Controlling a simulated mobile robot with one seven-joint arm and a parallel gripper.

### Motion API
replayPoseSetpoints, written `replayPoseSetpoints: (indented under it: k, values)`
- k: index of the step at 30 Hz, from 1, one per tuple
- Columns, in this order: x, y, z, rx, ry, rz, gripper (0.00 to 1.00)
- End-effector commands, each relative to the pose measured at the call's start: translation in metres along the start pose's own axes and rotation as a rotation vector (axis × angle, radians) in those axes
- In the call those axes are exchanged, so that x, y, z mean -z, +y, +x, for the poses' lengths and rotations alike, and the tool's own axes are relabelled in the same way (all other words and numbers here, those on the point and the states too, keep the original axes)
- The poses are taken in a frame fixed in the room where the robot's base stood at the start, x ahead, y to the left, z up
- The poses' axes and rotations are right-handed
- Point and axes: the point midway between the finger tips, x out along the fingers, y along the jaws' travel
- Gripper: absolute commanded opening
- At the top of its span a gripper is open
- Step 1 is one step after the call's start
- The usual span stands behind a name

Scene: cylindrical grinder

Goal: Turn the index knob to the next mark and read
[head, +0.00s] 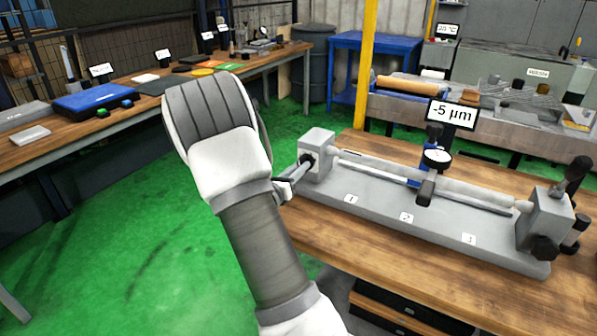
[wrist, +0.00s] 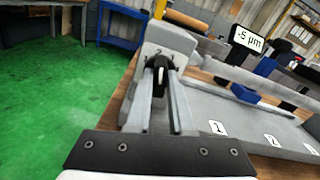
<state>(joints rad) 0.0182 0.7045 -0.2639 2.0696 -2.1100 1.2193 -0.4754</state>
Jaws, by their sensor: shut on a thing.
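The black index knob (wrist: 160,68) with a white pointer sits on the grey left headstock (head: 317,150) of the bench fixture. In the wrist view my gripper (wrist: 160,82) has one finger on each side of the knob and is shut on it. A mark "2" shows just above the knob; other marks are hidden or too small to read. In the head view my gripper (head: 297,172) reaches the headstock from the left, and the knob is mostly hidden. A display (head: 452,114) reads "-5 µm", also in the wrist view (wrist: 247,38). A dial gauge (head: 437,158) stands below it.
A grey shaft (head: 480,193) runs between the headstock and the right tailstock (head: 545,220). Plates numbered 1, 2 and another 1-like label lie along the grey base (head: 380,205). The wooden bench (head: 400,262) surrounds it. Green floor (head: 130,240) is open to the left.

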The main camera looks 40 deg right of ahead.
Motion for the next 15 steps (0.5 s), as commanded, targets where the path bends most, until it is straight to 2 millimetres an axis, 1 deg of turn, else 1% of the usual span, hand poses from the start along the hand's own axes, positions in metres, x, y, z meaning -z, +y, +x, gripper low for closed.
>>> replayPoseSetpoints:
  k: [1,15]
  values:
    - [0.0033,0.0012,-0.0005,-0.001,0.000,0.036,0.00]
    - [0.0047,0.0000,-0.0005,0.000,-0.001,0.423,0.00]
